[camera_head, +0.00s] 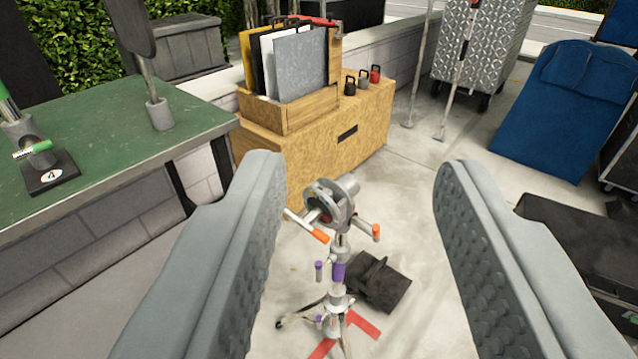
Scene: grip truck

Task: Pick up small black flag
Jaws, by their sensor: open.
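My gripper (360,172) is open and empty, its two grey padded fingers wide apart in the foreground. Several flat panels stand upright in a wooden box ahead, left of centre and beyond the fingers. A black panel (257,62) shows as a narrow strip between a yellow panel (247,55) and a white panel (268,62); most of it is hidden. A grey panel (300,65) stands in front. A dark paddle-shaped panel (131,25) on a rod also rises over the green table at upper left. I cannot tell which black panel is the small flag.
The wooden box (290,112) sits on a wooden cabinet (330,138) with small weights. A metal stand (338,235) rises between my fingers, a black bag (380,285) beside it. The green table (110,155) is left. Blue padding (560,110) and black cases (580,245) are right.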

